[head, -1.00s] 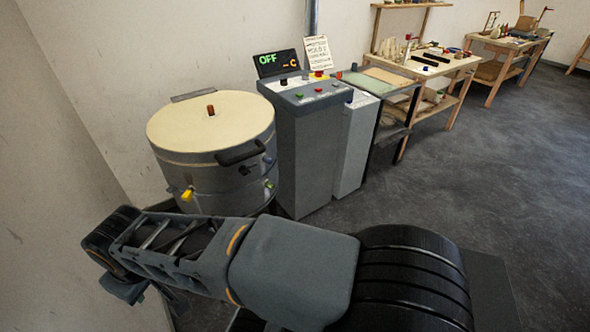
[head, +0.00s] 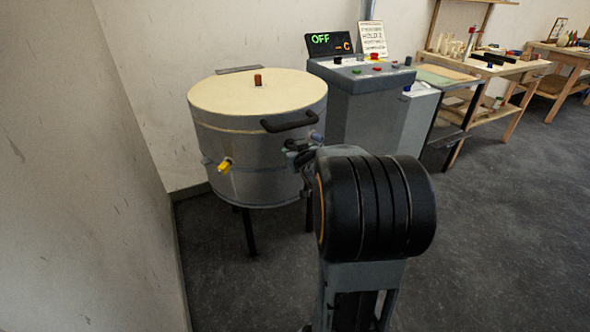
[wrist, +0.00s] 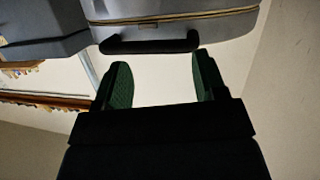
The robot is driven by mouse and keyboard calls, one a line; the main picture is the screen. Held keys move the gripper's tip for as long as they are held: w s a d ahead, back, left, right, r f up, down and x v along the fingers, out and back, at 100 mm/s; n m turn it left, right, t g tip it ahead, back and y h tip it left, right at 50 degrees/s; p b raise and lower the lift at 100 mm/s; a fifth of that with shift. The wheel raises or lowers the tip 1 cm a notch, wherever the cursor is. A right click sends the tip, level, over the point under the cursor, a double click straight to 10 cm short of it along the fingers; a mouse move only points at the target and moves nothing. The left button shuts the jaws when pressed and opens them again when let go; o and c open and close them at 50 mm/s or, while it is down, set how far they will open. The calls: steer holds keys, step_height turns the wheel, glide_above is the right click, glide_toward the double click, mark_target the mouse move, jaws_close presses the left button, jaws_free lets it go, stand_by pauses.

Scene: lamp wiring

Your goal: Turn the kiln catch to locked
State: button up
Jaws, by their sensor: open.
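The kiln (head: 250,155) is a grey drum with a cream lid and a black handle (head: 288,123) at its upper front right. Small dark and bluish fittings (head: 316,136) sit on the wall below the handle; I cannot tell which is the catch or how it is turned. My gripper is mostly hidden behind my arm in the head view, close to the kiln's front right. In the wrist view, my gripper (wrist: 160,72) is open and empty, its green-padded fingers apart. The handle also shows there (wrist: 150,46), just beyond the fingertips. The catch is not clear there.
A yellow fitting (head: 225,164) sticks out of the kiln's front left. A grey control cabinet (head: 372,108) stands right of the kiln, with a display (head: 330,44) reading OFF. Benches (head: 490,70) line the wall beyond. A wall is close on the left; floor on the right is clear.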

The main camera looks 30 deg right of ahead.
mark_target(291, 145)
steer(key=d+f+n+t+y+b, duration=0.1)
steer(key=d+f+t+y+b, duration=0.1)
steer(key=d+f+t+b, duration=0.45)
steer(key=w+g, duration=0.1)
steer(key=w, duration=0.3)
steer(key=w+d+f, duration=0.1)
steer(key=w, duration=0.4)
steer(key=w+g+b, duration=0.1)
steer(key=w, duration=0.3)
steer(key=shift+w+d+f+g, duration=0.35)
steer(key=shift+w, duration=0.05)
steer(key=c, duration=0.9)
